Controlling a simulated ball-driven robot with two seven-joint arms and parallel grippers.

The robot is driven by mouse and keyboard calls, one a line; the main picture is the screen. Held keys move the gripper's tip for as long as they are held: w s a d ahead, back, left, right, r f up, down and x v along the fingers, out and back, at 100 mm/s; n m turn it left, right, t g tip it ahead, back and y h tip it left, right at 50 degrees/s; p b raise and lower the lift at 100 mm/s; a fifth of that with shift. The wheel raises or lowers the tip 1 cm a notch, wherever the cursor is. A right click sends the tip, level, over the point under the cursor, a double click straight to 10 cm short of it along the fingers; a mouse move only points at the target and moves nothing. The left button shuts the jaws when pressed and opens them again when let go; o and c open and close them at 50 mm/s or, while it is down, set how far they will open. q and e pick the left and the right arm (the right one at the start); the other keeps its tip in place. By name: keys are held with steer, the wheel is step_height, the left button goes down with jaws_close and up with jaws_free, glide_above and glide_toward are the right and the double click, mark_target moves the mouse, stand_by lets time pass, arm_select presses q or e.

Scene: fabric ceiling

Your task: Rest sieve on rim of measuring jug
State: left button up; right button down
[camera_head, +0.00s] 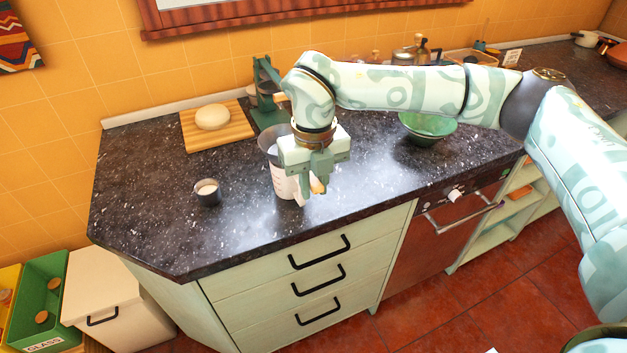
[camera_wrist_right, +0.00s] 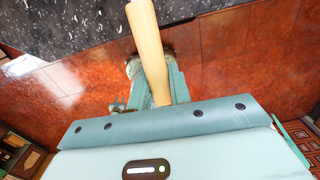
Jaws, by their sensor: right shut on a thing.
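The measuring jug (camera_head: 281,181), pale with red markings, stands on the dark counter in the head view, its upper part partly covered by my right gripper. My right gripper (camera_head: 317,186) is in front of and above the jug. It is shut on the light wooden handle of the sieve, and the handle (camera_wrist_right: 149,45) shows between the fingers in the right wrist view. The grey sieve bowl (camera_head: 268,142) shows beside the gripper, over the jug's top. The gripper hides much of it, so I cannot tell whether it touches the rim. My left gripper is out of view.
A small dark cup (camera_head: 207,192) stands left of the jug. A wooden board (camera_head: 230,134) with dough (camera_head: 212,117) lies behind it. A green stand (camera_head: 268,112) is at the back and a green bowl (camera_head: 428,127) to the right. The front left counter is clear.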

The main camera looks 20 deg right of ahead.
steer(key=shift+s, duration=0.15)
steer(key=shift+f+p, duration=0.3)
steer(key=shift+f, duration=0.1)
stand_by(1.0)
steer(key=c, duration=0.6)
jaws_free()
steer(key=shift+r+p, duration=2.85)
steer(key=shift+r, duration=0.7)
steer(key=shift+f, duration=0.1)
